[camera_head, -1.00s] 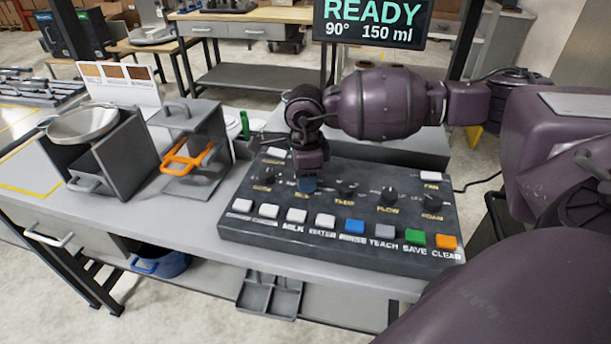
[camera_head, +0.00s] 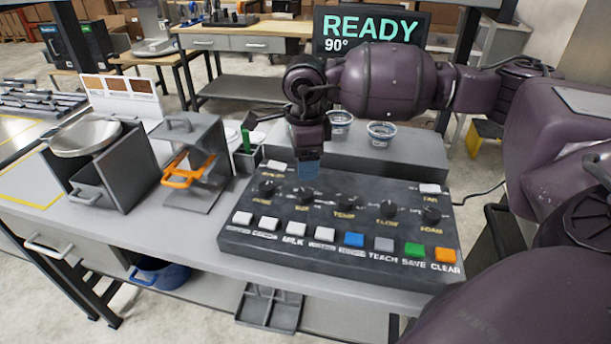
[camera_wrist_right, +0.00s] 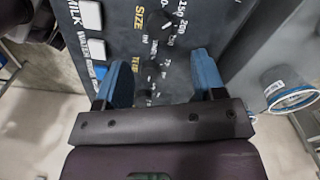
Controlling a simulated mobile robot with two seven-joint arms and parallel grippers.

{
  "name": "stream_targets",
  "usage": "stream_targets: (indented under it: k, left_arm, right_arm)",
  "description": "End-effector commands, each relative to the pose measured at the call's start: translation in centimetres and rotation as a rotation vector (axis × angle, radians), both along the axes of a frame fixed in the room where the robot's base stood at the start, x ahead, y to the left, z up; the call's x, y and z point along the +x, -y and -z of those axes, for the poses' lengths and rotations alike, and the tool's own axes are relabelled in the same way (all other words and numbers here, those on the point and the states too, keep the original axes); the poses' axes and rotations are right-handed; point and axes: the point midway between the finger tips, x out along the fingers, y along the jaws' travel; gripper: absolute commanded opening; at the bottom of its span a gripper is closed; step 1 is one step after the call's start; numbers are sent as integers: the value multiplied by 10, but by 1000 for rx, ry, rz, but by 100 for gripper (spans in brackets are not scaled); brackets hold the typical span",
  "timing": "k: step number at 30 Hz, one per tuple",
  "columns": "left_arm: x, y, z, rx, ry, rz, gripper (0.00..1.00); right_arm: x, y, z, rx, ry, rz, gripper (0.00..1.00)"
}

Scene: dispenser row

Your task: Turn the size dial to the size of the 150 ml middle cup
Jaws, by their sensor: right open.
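The dark control panel (camera_head: 340,230) lies on the table with a row of dials. The size dial (camera_head: 303,195) is a small black knob in that row. My right gripper (camera_head: 308,170) is above and behind it, apart from it. That view also shows the size dial (camera_wrist_right: 166,18) beyond the fingertips, beside the SIZE label and printed numbers. Its pointer is too small to read. Two cups (camera_head: 340,122) (camera_head: 382,133) stand behind the panel. My left gripper is out of view.
The screen (camera_head: 370,30) reads READY and 90°; my right arm covers its lower right. A grey stand with an orange handle (camera_head: 184,178) and a box with a metal bowl (camera_head: 86,136) stand left of the panel. Coloured buttons (camera_head: 354,240) line the panel's front.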

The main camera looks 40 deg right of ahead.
Motion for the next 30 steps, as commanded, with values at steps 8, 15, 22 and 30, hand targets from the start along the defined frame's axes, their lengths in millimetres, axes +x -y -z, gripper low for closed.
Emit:
stream_targets:
  k: [8, 15, 22, 30]
  left_arm:
    - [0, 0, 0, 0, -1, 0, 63]
    - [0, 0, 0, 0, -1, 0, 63]
    - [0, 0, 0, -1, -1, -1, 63]
    - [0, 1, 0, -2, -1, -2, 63]
  right_arm:
    - [0, 0, -25, 0, -1, 0, 63]
    - [0, 0, -27, 0, -1, 0, 63]
    - [0, 0, -27, 0, -1, 0, 63]
    - [0, 0, -27, 0, -1, 0, 63]
